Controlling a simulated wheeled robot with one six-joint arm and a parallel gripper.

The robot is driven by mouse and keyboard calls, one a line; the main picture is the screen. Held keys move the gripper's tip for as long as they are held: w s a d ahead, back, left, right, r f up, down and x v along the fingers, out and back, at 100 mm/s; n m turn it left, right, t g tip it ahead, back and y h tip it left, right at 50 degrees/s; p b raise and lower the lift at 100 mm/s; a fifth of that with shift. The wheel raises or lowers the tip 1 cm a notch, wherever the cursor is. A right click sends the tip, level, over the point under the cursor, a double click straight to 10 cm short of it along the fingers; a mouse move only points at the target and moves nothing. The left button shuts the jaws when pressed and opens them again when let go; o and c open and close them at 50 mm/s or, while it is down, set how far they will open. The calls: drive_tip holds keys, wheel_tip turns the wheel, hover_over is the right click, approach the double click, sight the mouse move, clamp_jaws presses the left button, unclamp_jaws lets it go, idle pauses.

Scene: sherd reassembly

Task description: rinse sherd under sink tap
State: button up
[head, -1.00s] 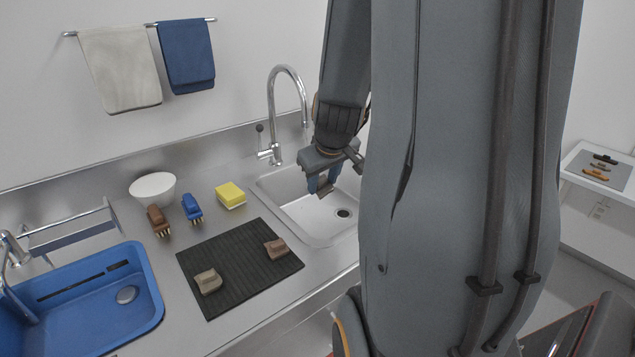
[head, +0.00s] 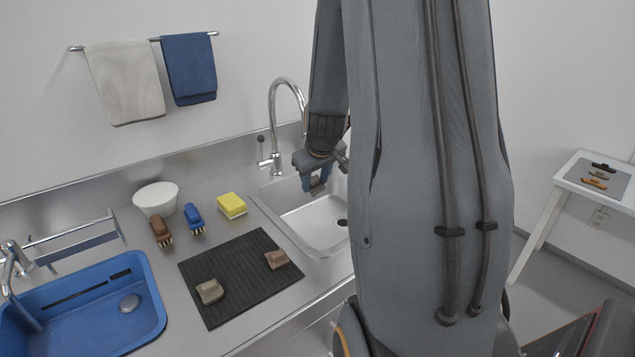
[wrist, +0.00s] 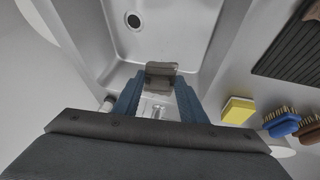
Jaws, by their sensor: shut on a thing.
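My gripper (head: 316,187) is shut on a small grey-brown sherd (wrist: 161,70), which shows between the blue fingertips in the wrist view. In the head view the sherd is mostly hidden by the fingers. The gripper hangs over the back part of the steel sink (head: 312,217), which also shows in the wrist view (wrist: 186,42). The curved chrome tap (head: 272,115) stands behind the sink, just left of my gripper. Its spout end is hidden behind my arm, and I cannot tell whether water runs.
A dark ribbed mat (head: 240,280) with two sherds (head: 209,291) (head: 277,259) lies left of the sink. A yellow sponge (head: 232,205), brown brush (head: 160,230), blue brush (head: 194,217) and white bowl (head: 156,198) stand behind it. A blue basin (head: 145,320) is at left.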

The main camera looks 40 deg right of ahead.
sight(318, 188)
drive_tip(key=shift+w+d+f, duration=0.2)
drive_tip(key=shift+w+d, duration=0.15)
drive_tip(key=shift+w, duration=0.4)
drive_tip(key=shift+w+d+f, duration=0.15)
drive_tip(key=shift+w+d, duration=0.25)
drive_tip(key=shift+w, duration=0.35)
drive_tip(key=shift+w+d+f, duration=0.2)
drive_tip(key=shift+w+d, duration=0.15)
drive_tip(key=shift+w, duration=0.4)
drive_tip(key=shift+d, duration=0.1)
drive_tip(key=shift+s+d, duration=0.25)
drive_tip(key=shift+d, duration=0.2)
drive_tip(key=shift+w+a+p, duration=0.25)
drive_tip(key=shift+a+p, duration=0.3)
drive_tip(key=shift+p, duration=0.4)
drive_tip(key=shift+s+a+b, duration=0.55)
drive_tip(key=shift+s+b, duration=0.2)
drive_tip(key=shift+s, duration=0.45)
drive_tip(key=shift+s+a+b, duration=0.6)
drive_tip(key=shift+s+b, duration=0.1)
drive_tip(key=shift+s, duration=0.45)
drive_tip(key=shift+s+a+b, duration=0.55)
drive_tip(key=shift+s+b, duration=0.2)
drive_tip(key=shift+s, duration=0.45)
